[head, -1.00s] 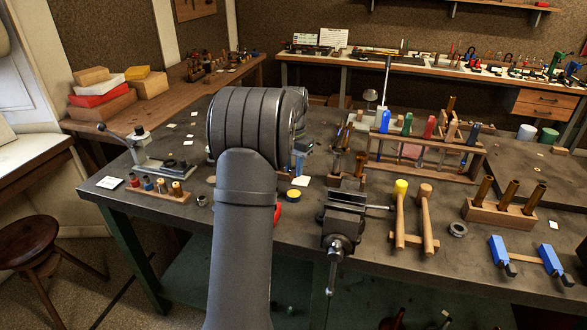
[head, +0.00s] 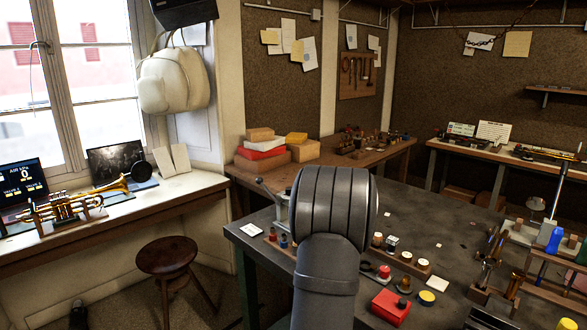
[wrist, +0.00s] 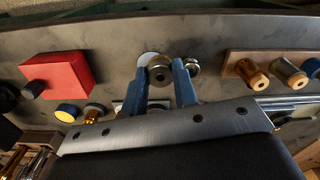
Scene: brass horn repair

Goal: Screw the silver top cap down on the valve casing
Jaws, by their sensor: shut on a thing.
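In the wrist view, the two blue fingers of my gripper (wrist: 164,88) are closed on a round grey metal piece (wrist: 160,68) with a dark centre. It looks like the silver top cap, but I cannot be sure. A shiny ring-like metal piece (wrist: 193,66) lies just right of the fingers, and a white disc shows behind them. In the head view my own arm link hides the gripper. A brass trumpet (head: 66,208) lies on the left bench. I cannot tell which part is the valve casing.
A wooden block (wrist: 240,62) with brass cylinders stands to the right. In the head view, a stool (head: 166,256) stands between the left bench and the dark worktable (head: 440,224).

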